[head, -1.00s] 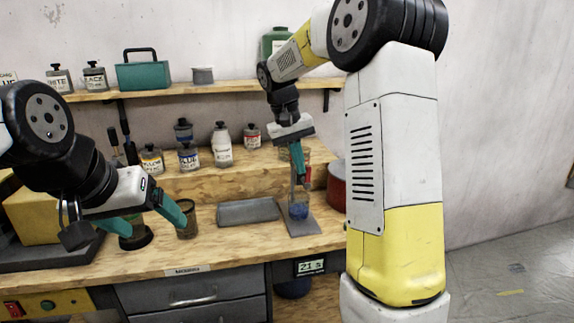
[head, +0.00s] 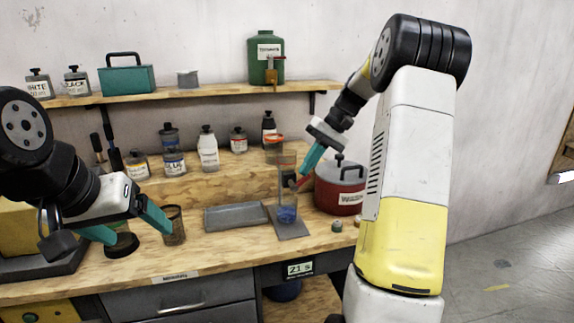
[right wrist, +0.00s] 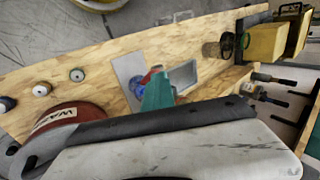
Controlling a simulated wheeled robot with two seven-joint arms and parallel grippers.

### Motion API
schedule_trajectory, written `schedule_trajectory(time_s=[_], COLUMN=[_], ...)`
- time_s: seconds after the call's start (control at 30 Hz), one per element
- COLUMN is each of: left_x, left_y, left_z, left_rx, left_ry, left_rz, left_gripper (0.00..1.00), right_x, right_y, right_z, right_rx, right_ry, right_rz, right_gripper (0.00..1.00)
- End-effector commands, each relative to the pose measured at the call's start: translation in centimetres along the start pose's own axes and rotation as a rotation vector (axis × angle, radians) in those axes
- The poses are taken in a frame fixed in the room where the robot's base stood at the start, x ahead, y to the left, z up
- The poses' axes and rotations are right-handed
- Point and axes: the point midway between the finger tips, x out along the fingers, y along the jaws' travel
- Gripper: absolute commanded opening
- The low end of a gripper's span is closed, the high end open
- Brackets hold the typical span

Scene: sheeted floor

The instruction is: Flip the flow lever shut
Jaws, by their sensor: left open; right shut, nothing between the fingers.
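A clear upright flow cup (head: 287,180) with an orange rim stands over a beaker of blue liquid (head: 287,214) on a grey plate. A small red lever (head: 303,182) sticks out at the cup's right side, slanting. My right gripper (head: 308,167) is shut and empty, its teal fingertips just right of the cup and close above the lever; I cannot tell whether they touch it. In the right wrist view, a teal finger (right wrist: 158,92) partly hides the cup and lever. My left gripper (head: 130,226) is open and empty over the bench's left side.
A red pot (head: 341,196) stands close right of the cup. A grey tray (head: 236,217) lies left of it. Several bottles line the bench's raised back step. A timer (head: 300,269) on the front reads 21 s.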

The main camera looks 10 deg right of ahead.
Motion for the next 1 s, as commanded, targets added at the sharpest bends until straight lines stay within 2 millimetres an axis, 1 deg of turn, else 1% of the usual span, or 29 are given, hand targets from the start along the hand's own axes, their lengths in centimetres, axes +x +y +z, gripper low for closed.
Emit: schedule_trajectory(time_s=[0.03,0.3,0.43,1.0], left_x=[0.0,0.0,0.0,0.0], left_y=[0.0,0.0,0.0,0.0], left_z=[0.0,0.0,0.0,0.0], left_rx=[0.000,0.000,0.000,0.000], left_ry=[0.000,0.000,0.000,0.000], left_rz=[0.000,0.000,0.000,0.000], left_gripper=[0.81,0.81,0.81,0.81], right_x=[0.0,0.3,0.5,1.3], right_y=[0.7,2.5,3.2,4.8], right_z=[0.0,0.0,0.0,0.1], right_rx=[0.008,0.006,0.004,0.003], right_ry=[0.000,-0.002,-0.001,-0.003], right_rz=[-0.045,-0.297,-0.395,-0.379], right_gripper=[0.00,0.00,0.00,0.00])
